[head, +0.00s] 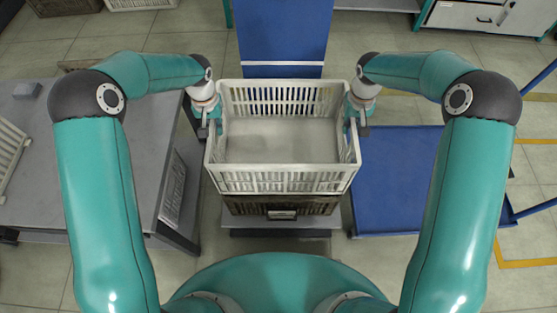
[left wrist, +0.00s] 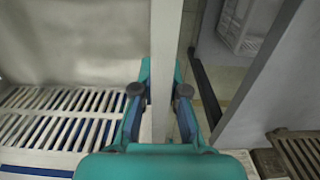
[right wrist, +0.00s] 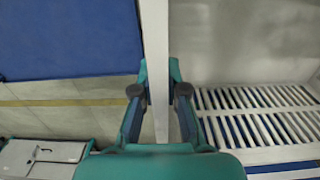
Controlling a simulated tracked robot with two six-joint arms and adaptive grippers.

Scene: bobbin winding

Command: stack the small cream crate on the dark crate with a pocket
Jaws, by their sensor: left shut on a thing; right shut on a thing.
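The small cream crate (head: 283,183) is empty, upright and roughly level in the middle of the head view. My left gripper (head: 212,126) is shut on its left side wall, which also shows between the fingers in the left wrist view (left wrist: 163,60). My right gripper (head: 355,126) is shut on its right side wall, seen between the fingers in the right wrist view (right wrist: 156,60). The dark crate (head: 240,205), with a pocket (head: 282,214) on its near face, is directly below the cream crate and mostly hidden by it. I cannot tell whether the two crates touch.
A grey table (head: 100,165) stands at the left with part of another cream crate (head: 10,150) on it. A blue platform (head: 400,195) is at the right. A blue surface (head: 283,35) lies behind the crates. A white cabinet (head: 470,17) stands at the back right.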

